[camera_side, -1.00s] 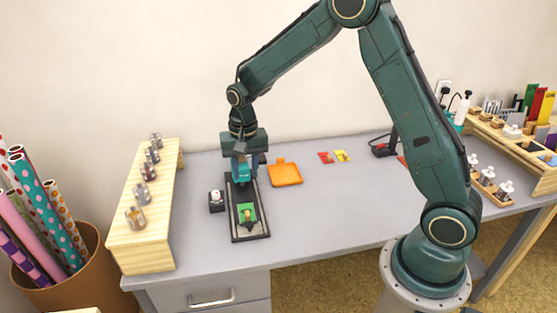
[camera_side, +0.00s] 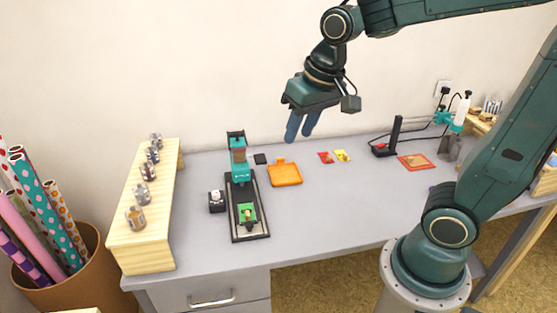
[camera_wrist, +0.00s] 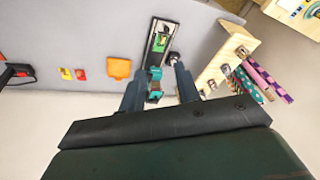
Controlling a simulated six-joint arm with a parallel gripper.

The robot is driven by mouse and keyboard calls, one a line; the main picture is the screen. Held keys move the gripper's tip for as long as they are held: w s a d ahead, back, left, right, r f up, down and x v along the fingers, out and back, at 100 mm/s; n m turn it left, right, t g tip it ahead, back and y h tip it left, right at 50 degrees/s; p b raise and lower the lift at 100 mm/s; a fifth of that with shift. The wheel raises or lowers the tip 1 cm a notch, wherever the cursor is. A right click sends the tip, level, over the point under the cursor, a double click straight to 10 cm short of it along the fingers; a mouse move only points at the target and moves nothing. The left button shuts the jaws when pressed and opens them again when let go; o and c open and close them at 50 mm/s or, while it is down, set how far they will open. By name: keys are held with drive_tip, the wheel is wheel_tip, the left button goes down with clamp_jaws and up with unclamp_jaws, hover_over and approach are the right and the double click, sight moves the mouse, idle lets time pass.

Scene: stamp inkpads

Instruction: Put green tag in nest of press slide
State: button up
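The green tag (camera_side: 247,213) lies flat at the front end of the black press slide (camera_side: 237,225), with a small brass-coloured piece on or in it. It also shows in the wrist view (camera_wrist: 160,43). Whether it is fully seated in the nest is too small to tell. The teal press (camera_side: 239,163) stands at the back end of the slide. My gripper (camera_side: 299,130) is raised above the table, to the right of the press and apart from it. In the wrist view its two fingers (camera_wrist: 160,75) are spread with nothing held between them.
A black block with a white knob (camera_side: 216,202) stands left of the slide. An orange pad (camera_side: 285,174), a red tag (camera_side: 326,158) and a yellow tag (camera_side: 342,156) lie to the right. A wooden rack (camera_side: 143,232) borders the left. The front table middle is clear.

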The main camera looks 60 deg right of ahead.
drive_tip(key=s+r+n+t, duration=0.1)
drive_tip(key=s+n+t, duration=0.1)
drive_tip(key=s, duration=0.9)
drive_tip(key=shift+s+a+n, duration=0.3)
drive_tip(key=shift+a+n, duration=0.05)
drive_tip(key=shift+n, duration=0.25)
